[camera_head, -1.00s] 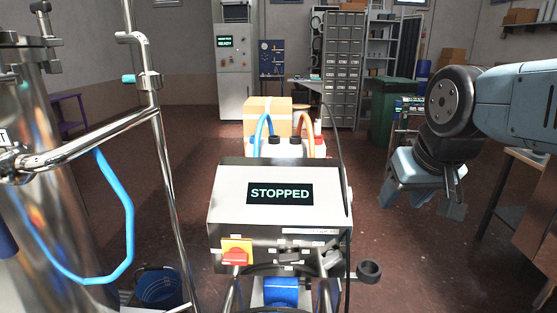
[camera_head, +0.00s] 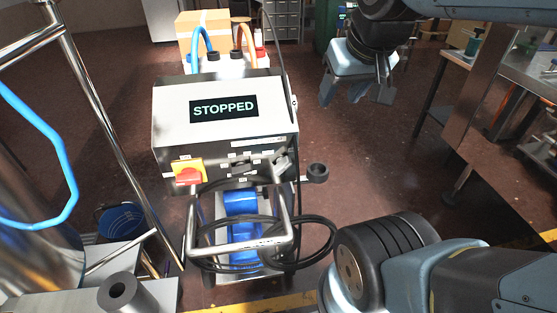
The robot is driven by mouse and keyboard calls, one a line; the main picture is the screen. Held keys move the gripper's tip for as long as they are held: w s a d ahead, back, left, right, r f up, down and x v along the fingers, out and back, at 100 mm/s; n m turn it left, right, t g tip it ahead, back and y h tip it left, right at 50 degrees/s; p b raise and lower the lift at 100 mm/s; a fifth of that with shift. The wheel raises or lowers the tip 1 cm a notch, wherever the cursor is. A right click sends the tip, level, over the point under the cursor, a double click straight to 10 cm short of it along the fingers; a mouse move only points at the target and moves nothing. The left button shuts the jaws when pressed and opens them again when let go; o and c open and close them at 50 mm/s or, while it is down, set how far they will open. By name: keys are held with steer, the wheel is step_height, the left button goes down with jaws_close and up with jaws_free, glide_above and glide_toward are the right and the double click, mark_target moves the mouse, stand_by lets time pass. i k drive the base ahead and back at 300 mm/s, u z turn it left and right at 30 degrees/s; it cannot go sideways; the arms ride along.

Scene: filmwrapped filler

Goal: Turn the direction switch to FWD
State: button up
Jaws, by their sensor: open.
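A control box (camera_head: 175,130) with a display reading "STOPPED" stands on a cart left of centre. Its front panel carries a red-and-yellow rotary switch (camera_head: 188,172), a small dark knob (camera_head: 240,170) with tiny labels around it, and a grey lever-like knob (camera_head: 281,166). The labels are too small to read, so I cannot tell for certain which is the direction switch or where it points. My gripper (camera_head: 355,97) hangs at the upper right, open and empty, pointing down. It is right of the box and apart from it.
A metal handle (camera_head: 240,245) and coiled black cable (camera_head: 315,255) sit below the panel. Blue and orange hoses rise behind the box. A steel frame (camera_head: 110,130) and blue bucket (camera_head: 120,220) stand left, a workbench (camera_head: 490,110) right. Floor between box and bench is clear.

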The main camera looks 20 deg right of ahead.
mark_target(283, 164)
steer(key=u, duration=1.4)
steer(key=k, duration=1.45)
steer(key=z, duration=1.4)
steer(key=i, duration=1)
